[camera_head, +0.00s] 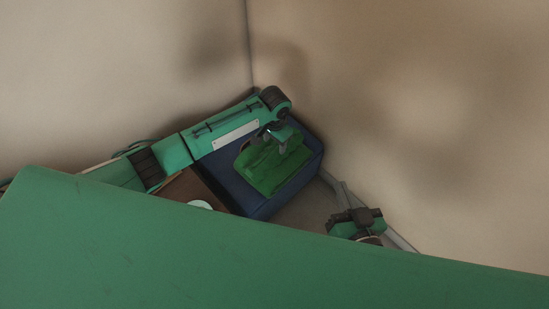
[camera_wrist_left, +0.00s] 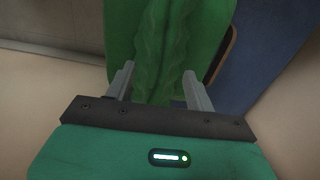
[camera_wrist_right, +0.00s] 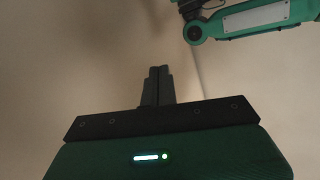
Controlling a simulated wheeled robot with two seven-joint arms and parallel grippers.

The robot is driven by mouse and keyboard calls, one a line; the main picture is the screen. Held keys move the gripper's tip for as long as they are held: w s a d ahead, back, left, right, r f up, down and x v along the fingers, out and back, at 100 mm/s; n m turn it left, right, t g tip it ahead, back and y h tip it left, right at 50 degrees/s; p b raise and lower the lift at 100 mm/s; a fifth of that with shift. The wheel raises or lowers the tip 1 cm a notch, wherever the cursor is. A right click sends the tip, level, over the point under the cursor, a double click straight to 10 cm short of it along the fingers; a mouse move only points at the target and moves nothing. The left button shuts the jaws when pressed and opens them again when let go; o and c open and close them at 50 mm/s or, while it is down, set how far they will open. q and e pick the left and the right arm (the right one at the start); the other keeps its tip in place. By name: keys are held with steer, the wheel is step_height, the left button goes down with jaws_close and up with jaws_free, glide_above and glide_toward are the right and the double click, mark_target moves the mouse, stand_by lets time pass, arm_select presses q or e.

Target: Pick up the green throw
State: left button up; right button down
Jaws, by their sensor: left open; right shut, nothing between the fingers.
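The green throw (camera_head: 280,172) lies folded on a dark blue padded seat (camera_head: 235,186) in the corner. It also fills the upper middle of the left wrist view (camera_wrist_left: 170,45), with a rumpled ridge running down its middle. My left gripper (camera_head: 277,145) is over the throw. In the left wrist view its fingers (camera_wrist_left: 158,85) are apart, with the ridge of green cloth showing between them. Whether they touch the cloth I cannot tell. My right gripper (camera_head: 355,217) is to the right of the seat, away from the throw. In the right wrist view its fingers (camera_wrist_right: 158,75) are together and empty.
Beige walls (camera_head: 400,90) meet in a corner just behind the seat. A brown surface (camera_head: 184,187) with a pale round item (camera_head: 201,204) adjoins the seat on the left. A bare patch of floor (camera_head: 305,208) lies between the seat and my right gripper.

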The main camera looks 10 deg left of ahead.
mark_target(275, 156)
arm_select(q)
step_height(275, 156, down, 3)
steer(key=shift+r+b, duration=0.15)
steer(key=shift+b, duration=0.2)
arm_select(e)
steer(key=r+t, duration=0.1)
steer(key=w+r+t, duration=0.1)
steer(key=r, duration=0.1)
steer(key=w+d+r+t, duration=0.1)
steer(key=shift+w+d+r, duration=0.1)
steer(key=shift+w+r, duration=0.1)
steer(key=shift+r, duration=0.15)
arm_select(q)
jaws_close()
